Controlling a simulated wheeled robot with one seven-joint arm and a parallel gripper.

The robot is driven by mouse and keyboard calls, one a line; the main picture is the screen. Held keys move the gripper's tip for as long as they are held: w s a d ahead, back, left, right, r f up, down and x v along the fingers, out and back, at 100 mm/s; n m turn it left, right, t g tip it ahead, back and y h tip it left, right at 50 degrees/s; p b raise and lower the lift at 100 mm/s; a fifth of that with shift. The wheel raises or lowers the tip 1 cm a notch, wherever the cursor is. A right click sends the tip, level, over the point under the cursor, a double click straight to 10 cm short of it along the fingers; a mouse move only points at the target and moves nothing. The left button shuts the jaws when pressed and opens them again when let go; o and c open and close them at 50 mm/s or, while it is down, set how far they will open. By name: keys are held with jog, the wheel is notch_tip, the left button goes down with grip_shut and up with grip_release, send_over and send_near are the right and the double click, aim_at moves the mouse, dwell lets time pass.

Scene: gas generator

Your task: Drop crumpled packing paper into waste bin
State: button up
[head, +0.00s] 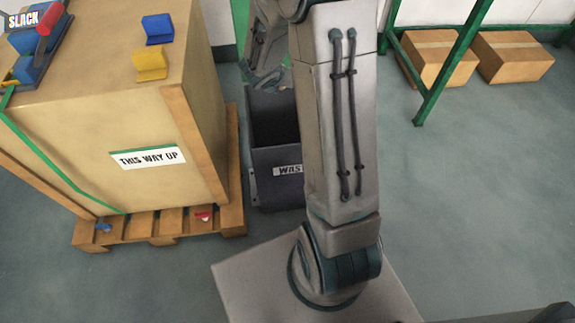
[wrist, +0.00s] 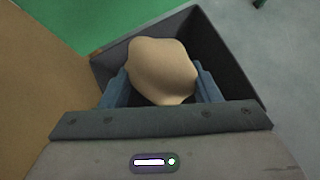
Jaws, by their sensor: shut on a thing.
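The crumpled packing paper (wrist: 161,68) is a tan, rounded lump in the wrist view. My gripper (wrist: 162,86) is shut on it, with one blue-grey finger on each side. The waste bin (wrist: 232,60) is dark grey and open-topped, and its inside shows behind and around the paper. In the head view the bin (head: 262,160) stands on the floor right of the pallet, its label partly covered by my arm. My gripper (head: 262,80) shows only partly there, above the bin, and the paper cannot be made out in that view.
A large crate (head: 80,130) marked "THIS WAY UP" stands on a wooden pallet (head: 160,228) just left of the bin. Yellow and blue blocks (head: 152,65) and a strap tool lie on its top. Cardboard boxes (head: 515,55) and a green frame (head: 447,75) stand at the back right.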

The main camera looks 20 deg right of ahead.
jog(key=s+d+f+m+h+b, duration=0.1)
jog(key=d+f+b, duration=0.2)
jog(key=f+b, duration=0.6)
notch_tip(320, 180, down, 5)
jog(key=shift+d+r+g+b, duration=0.2)
jog(key=shift+d+g+b, duration=0.1)
jog(key=shift+d+g, duration=0.1)
jog(key=o, duration=1)
jog(key=shift+o, duration=0.2)
jog(key=shift+r, duration=0.1)
jog(key=p+v, duration=0.5)
jog(key=v, duration=0.8)
jog(key=shift+s+a+r+p, duration=0.15)
jog(key=shift+s+a+p, duration=0.15)
jog(key=shift+p, duration=0.1)
